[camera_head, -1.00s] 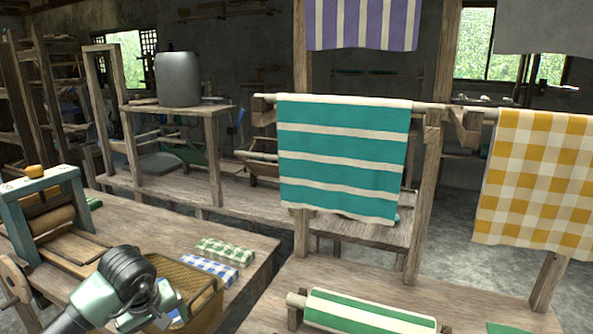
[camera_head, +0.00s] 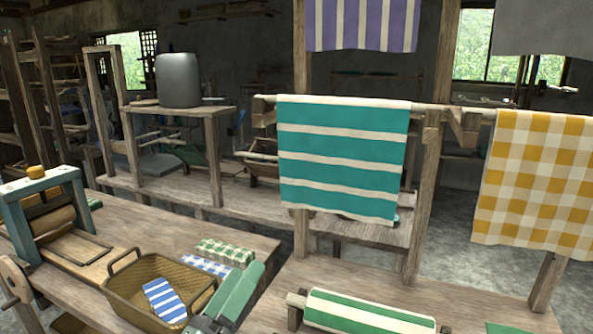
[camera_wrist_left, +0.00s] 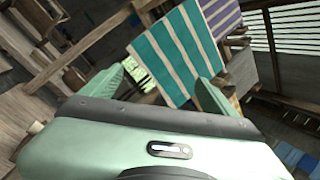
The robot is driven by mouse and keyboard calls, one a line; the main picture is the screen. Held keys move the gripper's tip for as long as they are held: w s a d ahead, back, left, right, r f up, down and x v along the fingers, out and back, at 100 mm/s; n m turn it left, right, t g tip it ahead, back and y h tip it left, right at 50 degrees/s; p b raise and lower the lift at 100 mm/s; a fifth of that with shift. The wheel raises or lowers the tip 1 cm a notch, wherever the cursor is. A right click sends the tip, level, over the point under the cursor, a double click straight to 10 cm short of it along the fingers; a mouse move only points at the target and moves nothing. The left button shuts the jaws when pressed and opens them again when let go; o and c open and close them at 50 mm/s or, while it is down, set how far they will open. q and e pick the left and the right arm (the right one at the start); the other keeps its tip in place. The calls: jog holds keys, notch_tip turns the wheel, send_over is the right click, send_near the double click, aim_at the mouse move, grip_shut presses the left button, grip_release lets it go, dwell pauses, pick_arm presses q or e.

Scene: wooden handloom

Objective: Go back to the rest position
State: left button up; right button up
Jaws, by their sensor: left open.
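My left gripper (camera_head: 238,289) is at the bottom of the head view, just right of the basket. Its pale green fingers point up and to the right. In the left wrist view the gripper (camera_wrist_left: 164,84) has its two fingers apart with nothing between them. The tan woven basket (camera_head: 130,291) stands on the left table, and a blue and white striped cloth (camera_head: 164,299) lies in it. My right gripper is not in view.
A green checked cloth (camera_head: 225,252) and a blue checked cloth (camera_head: 205,265) lie behind the basket. A small teal-framed loom (camera_head: 38,188) stands at left. A striped roll (camera_head: 365,311) is at front right. Teal striped cloth (camera_head: 340,160) and yellow checked cloth (camera_head: 540,185) hang from a rail.

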pick_arm(q)
jog(key=a+f+n+y, duration=0.8)
jog(key=a+n+y, duration=0.25)
jog(key=n, duration=0.55)
jog(key=s+a+f+n+g+y, duration=0.2)
jog(key=s+f+n+g, duration=0.15)
jog(key=f, duration=0.25)
jog(key=s+a+f+n+g+y, duration=0.1)
jog(key=s+a+f+n+g, duration=0.15)
jog(key=f+n, duration=0.2)
jog(key=s+d+f+n+g+h, duration=0.1)
jog(key=s+d+f+n+g, duration=0.1)
jog(key=s+f+n+g, duration=0.45)
jog(key=s+d+f+n+g+h, duration=0.15)
jog(key=s+f+g, duration=0.25)
jog(key=s+f, duration=0.65)
jog(key=s+f+m+g, duration=0.1)
jog(key=s+f, duration=0.1)
jog(key=f, duration=0.9)
jog(key=s+f, duration=0.2)
jog(key=f, duration=0.9)
jog(key=s+a+f+g, duration=0.1)
jog(key=s+a+f, duration=0.1)
jog(key=s+f, duration=1.5)
jog(key=shift+s+a+f, duration=0.2)
jog(key=shift+s+f, duration=0.05)
jog(key=shift+f, duration=0.25)
